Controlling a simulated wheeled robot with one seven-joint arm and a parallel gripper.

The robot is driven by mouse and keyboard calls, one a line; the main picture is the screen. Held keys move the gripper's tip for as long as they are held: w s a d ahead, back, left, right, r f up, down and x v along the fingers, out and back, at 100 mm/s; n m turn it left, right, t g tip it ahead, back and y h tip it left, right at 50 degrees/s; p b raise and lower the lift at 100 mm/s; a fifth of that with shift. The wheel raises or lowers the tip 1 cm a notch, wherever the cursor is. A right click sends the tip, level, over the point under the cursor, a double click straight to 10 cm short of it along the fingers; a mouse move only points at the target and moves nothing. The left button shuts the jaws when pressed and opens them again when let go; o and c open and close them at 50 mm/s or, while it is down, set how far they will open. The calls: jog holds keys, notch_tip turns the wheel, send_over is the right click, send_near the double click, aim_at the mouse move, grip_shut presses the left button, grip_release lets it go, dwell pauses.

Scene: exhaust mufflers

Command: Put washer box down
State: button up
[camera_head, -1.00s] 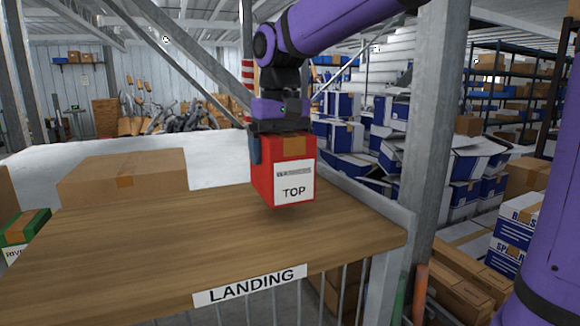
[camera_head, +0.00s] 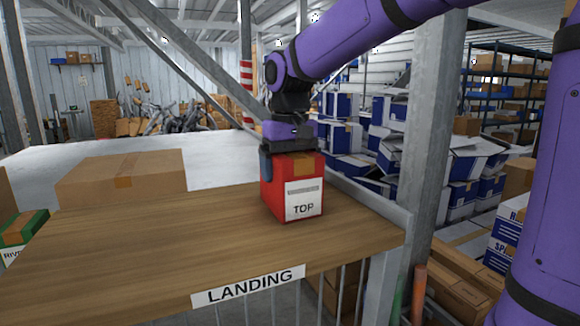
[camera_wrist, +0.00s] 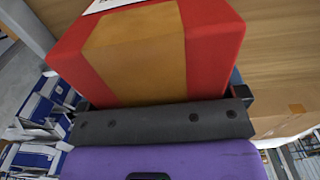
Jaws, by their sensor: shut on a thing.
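The washer box is a red box (camera_head: 292,190) with a white label reading TOP and a brown tape strip on its upper face. In the head view it is upright at the right part of the wooden landing shelf (camera_head: 150,240), its bottom at or very near the wood; I cannot tell if it fully touches. My gripper (camera_head: 290,152) is shut on the box from above and behind. In the wrist view the red box (camera_wrist: 215,45) fills the top, close against the dark gripper bar; the fingertips are mostly hidden.
A brown carton (camera_head: 120,180) lies on the shelf's left side, with a green box (camera_head: 22,232) at the left edge. A metal post (camera_head: 430,130) and rail stand right of the box. The wood left of and in front of it is clear.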

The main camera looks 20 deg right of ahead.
jog(key=o, duration=0.9)
notch_tip(320, 180, up, 11)
jog(key=shift+f, duration=0.1)
jog(key=shift+r, duration=0.75)
jog(key=s+d+f+t, duration=0.1)
jog(key=s+d+f, duration=0.1)
jog(key=s+f, duration=0.2)
jog(key=s+d+f+t, duration=0.2)
jog(key=s+f, duration=0.3)
jog(key=s, duration=0.5)
jog(key=s+d+f+t, duration=0.2)
jog(key=s+f, duration=0.3)
jog(key=s, duration=0.2)
jog(key=shift+d+f, duration=0.2)
jog(key=shift+d, duration=0.2)
